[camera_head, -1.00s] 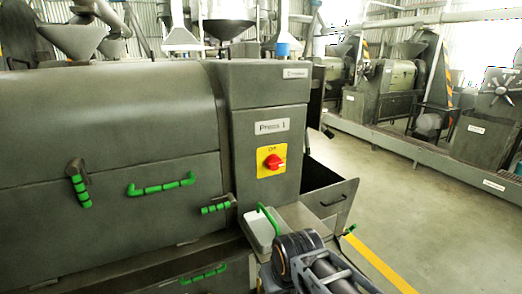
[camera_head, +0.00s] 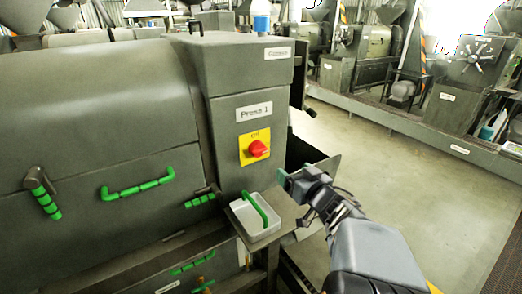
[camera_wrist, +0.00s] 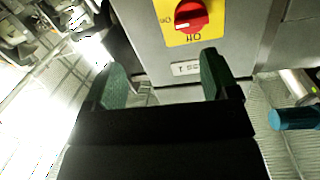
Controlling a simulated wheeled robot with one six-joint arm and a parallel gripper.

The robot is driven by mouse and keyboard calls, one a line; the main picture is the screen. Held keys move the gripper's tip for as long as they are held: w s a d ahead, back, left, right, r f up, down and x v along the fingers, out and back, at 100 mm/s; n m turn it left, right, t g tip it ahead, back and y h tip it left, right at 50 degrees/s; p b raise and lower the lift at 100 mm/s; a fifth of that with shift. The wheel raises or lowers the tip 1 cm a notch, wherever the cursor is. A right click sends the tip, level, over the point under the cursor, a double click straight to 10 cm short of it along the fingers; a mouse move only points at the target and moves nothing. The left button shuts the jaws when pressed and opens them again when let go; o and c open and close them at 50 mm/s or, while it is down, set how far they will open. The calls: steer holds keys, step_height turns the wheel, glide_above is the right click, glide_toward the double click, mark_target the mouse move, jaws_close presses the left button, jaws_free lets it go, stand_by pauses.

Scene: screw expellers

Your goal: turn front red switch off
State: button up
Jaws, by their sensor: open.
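The red switch (camera_head: 258,148) is a rotary knob on a yellow plate (camera_head: 247,158), on the front of the grey Press 1 cabinet (camera_head: 222,120). In the wrist view the knob (camera_wrist: 190,15) appears near the top, upside down, just beyond my fingertips and between them. My gripper (camera_wrist: 165,75) is open and empty, with green pads on both fingers. In the head view my gripper (camera_head: 284,178) is to the right of and slightly below the switch, apart from it. The exact gap to the knob cannot be told.
A white tray with a green handle (camera_head: 252,215) sits on a small shelf below the switch. Green handles (camera_head: 137,185) stick out from the press at left. An open grey panel (camera_head: 318,172) is beside my gripper. Clear floor lies at right.

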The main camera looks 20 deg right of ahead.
mark_target(262, 154)
steer(key=w+a+y, duration=0.1)
steer(key=w, duration=0.3)
steer(key=w+a+y+p, duration=0.1)
steer(key=w+a, duration=0.1)
steer(key=w, duration=0.2)
steer(key=w+a+n+y, duration=0.1)
steer(key=w, duration=0.3)
steer(key=shift+w+a+r+p, duration=0.15)
steer(key=shift+a+r+p, duration=0.1)
steer(key=shift+r+p, duration=0.1)
steer(key=shift+c, duration=0.2)
steer(key=c, duration=0.8)
